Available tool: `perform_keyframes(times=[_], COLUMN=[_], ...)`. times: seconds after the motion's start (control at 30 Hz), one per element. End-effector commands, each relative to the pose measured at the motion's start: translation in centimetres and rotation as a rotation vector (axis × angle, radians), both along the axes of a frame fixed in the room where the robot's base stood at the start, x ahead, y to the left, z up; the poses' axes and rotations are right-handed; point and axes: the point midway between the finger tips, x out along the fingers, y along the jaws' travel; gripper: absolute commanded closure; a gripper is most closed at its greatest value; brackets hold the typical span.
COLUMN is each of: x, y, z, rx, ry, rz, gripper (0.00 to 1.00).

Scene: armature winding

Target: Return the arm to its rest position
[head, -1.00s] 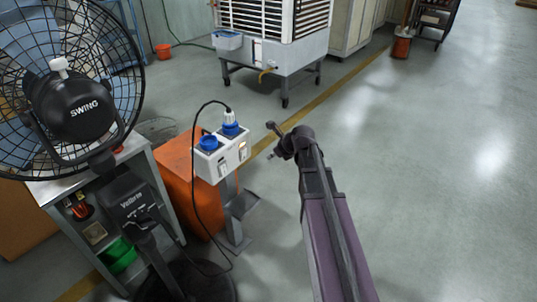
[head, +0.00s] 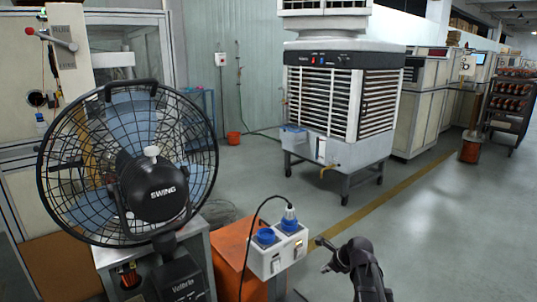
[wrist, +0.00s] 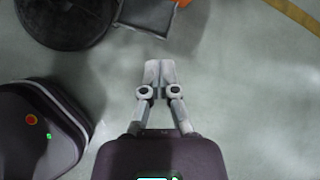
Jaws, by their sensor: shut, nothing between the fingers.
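My gripper (wrist: 159,75) shows in the wrist view, with its two pale fingertips together, pointing down over the bare grey floor. Nothing is between the fingers. In the head view my dark arm (head: 362,268) rises from the bottom edge, right of the white socket box; I cannot make out the fingertips there.
A black fan (head: 150,190) stands at left. Beside it, the white socket box (head: 276,252) with blue plugs stands by an orange box (head: 236,262). A wheeled air cooler (head: 335,110) is behind. Open floor (head: 450,240) lies to the right.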

Motion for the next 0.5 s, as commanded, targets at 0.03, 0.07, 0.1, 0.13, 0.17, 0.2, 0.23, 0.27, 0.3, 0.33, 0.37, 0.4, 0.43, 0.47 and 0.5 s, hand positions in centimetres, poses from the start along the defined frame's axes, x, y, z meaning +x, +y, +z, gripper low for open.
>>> perform_keyframes(times=[0.03, 0.07, 0.1, 0.13, 0.17, 0.2, 0.23, 0.27, 0.3, 0.33, 0.37, 0.4, 0.43, 0.47, 0.5], x=[-0.9, -1.3, -1.9, -2.3, -2.7, -3.2, -3.6, -4.0, -4.6, -5.0, -5.4, -5.9, -6.4, -6.8, -7.3], y=[0.4, 0.6, 0.8, 0.9, 1.1, 1.2, 1.4, 1.5, 1.6, 1.8, 1.9, 2.0, 2.1, 2.2, 2.3], z=[-0.2, -0.4, -0.5, -0.7, -0.8, -1.0, -1.1, -1.2, -1.4, -1.5, -1.6, -1.7, -1.8, -1.9, -2.1], rx=[-0.043, -0.070, -0.104, -0.131, -0.157, -0.189, -0.214, -0.238, -0.270, -0.291, -0.315, -0.344, -0.364, -0.385, -0.413], ry=[-0.009, -0.014, -0.022, -0.028, -0.033, -0.039, -0.044, -0.049, -0.054, -0.058, -0.063, -0.067, -0.071, -0.075, -0.081], rz=[0.066, 0.108, 0.167, 0.210, 0.253, 0.311, 0.355, 0.397, 0.457, 0.501, 0.547, 0.606, 0.652, 0.697, 0.757], gripper=[1.00, 1.00, 1.00, 1.00, 1.00, 1.00, 1.00, 1.00, 1.00, 1.00, 1.00, 1.00, 1.00, 1.00, 1.00])
